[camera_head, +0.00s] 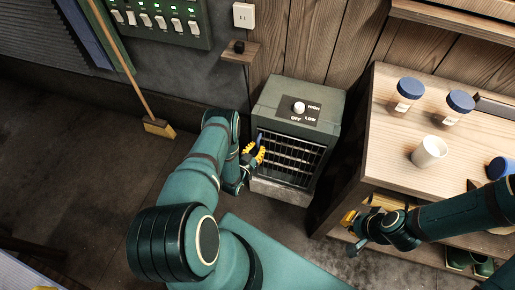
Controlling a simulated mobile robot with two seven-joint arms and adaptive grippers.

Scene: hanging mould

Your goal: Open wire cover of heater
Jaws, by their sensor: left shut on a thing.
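The heater (322,126) is a dark green-grey box on the floor in the middle of the view. A white knob (298,107) with OFF, LOW and HIGH marks is on its sloped top. The wire cover (290,160) is a grid of bars across its front. My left gripper (256,153), with yellow fingers, is at the cover's left edge and is shut on it; the exact contact is small and partly hidden by the fingers. My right gripper (349,219) is low beside the table's front, away from the heater; its finger gap is too small to read.
A broom (157,127) leans at the left. The floor in front of the broom is clear.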

